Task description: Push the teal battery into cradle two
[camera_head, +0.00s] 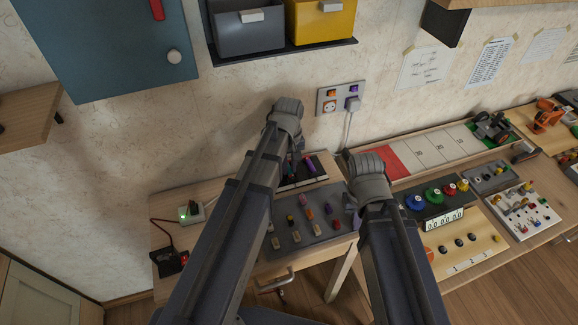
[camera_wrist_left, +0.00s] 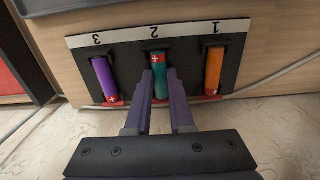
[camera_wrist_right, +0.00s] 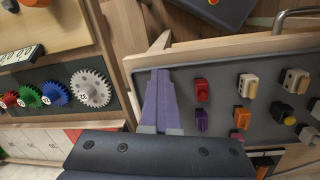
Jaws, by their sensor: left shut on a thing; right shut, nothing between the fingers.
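The teal battery (camera_wrist_left: 159,74) lies in cradle two, the middle slot of the black holder (camera_wrist_left: 134,68), in the left wrist view. My left gripper (camera_wrist_left: 160,82) is shut on the teal battery, one finger on each side. In the head view, my left gripper (camera_head: 294,163) is over the holder (camera_head: 319,163), and my arm hides part of it. My right gripper (camera_wrist_right: 160,72) is shut and empty, above the left edge of the grey panel.
An orange battery (camera_wrist_left: 213,69) sits in cradle one and a purple battery (camera_wrist_left: 104,78) in cradle three. The grey panel (camera_wrist_right: 220,76) carries several coloured blocks. Coloured gears (camera_head: 433,195) stand on the right bench. A wall socket plate (camera_head: 340,98) is behind the holder.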

